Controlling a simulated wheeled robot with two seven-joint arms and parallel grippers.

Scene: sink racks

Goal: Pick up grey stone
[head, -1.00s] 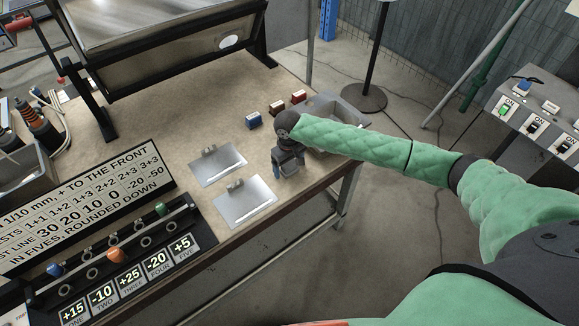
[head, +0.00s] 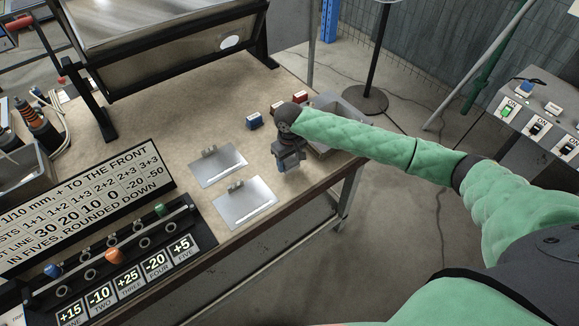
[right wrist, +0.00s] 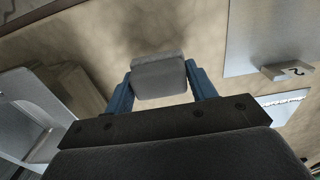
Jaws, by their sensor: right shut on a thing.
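The grey stone (right wrist: 160,78) is a rounded grey block between the two blue fingers of my right gripper (right wrist: 161,86) in the right wrist view. The fingers are shut on its two sides. In the head view my right gripper (head: 289,165) points down over the bench, near its front edge, to the right of two metal plates. I cannot make out the stone in the head view. A soft shadow lies on the bench beyond the stone in the wrist view. My left gripper is not in view.
The metal plates (head: 218,165) (head: 245,204) lie left of the gripper. A blue block (head: 254,121) and reddish blocks stand behind it. A metal basin (head: 351,100) is at the bench's right end. A sign (head: 80,205) and a numbered peg board lie at left.

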